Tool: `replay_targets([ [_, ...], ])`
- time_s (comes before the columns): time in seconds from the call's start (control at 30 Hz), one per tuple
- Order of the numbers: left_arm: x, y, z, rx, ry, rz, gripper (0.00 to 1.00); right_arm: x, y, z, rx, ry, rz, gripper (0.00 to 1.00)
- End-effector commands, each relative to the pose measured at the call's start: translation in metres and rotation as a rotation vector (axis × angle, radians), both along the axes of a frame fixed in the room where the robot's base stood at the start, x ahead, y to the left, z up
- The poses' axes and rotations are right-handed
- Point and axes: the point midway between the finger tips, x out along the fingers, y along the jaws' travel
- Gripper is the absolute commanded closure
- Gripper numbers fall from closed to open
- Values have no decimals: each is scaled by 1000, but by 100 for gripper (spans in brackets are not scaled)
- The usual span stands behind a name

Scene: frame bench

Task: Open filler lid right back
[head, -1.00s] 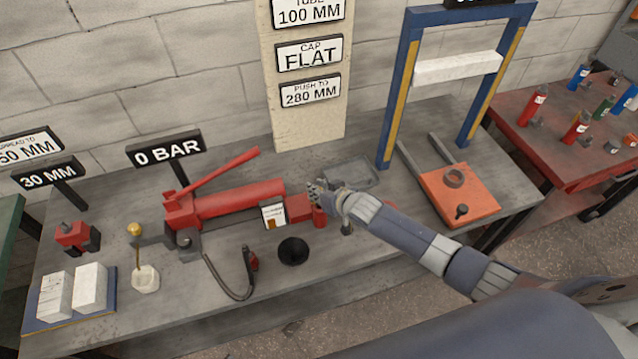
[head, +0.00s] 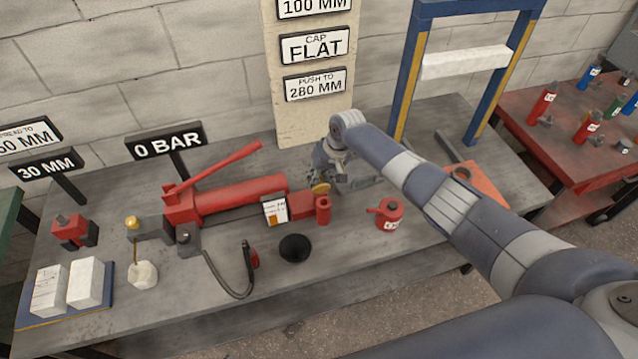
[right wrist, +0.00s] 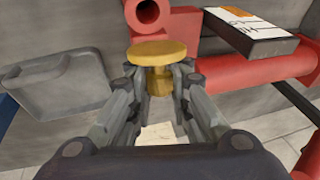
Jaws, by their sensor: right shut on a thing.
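The red hand pump (head: 240,193) lies on the grey bench. Its short upright filler neck (head: 323,209) is at the right end. In the right wrist view the neck (right wrist: 148,14) shows a dark open mouth with nothing on it. My right gripper (head: 326,180) is shut on a brass filler lid (head: 320,188), held beyond the neck and clear of it. In the right wrist view the lid's round head and stem (right wrist: 157,54) sit between the fingertips (right wrist: 158,80). My left gripper is not in view.
A red oil can (head: 387,213) stands right of the neck. A black funnel (head: 295,248) and a black hose (head: 235,285) lie in front. A grey tray (head: 372,182) is partly behind my arm. The blue press frame (head: 405,80) stands at the right.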

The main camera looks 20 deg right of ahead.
Motion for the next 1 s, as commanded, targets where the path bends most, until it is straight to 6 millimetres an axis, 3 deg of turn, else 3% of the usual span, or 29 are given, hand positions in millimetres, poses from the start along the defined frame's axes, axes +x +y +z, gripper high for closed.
replay_targets([
  [0.67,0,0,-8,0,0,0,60,2,0,-2,-1,44,-1,100],
  [0.7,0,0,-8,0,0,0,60,2,0,-2,-1,44,-1,73],
  [0.77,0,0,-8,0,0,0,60,2,0,-2,-1,44,-1,60],
  [1.0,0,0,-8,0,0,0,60,2,0,-2,-1,44,-1,60],
])
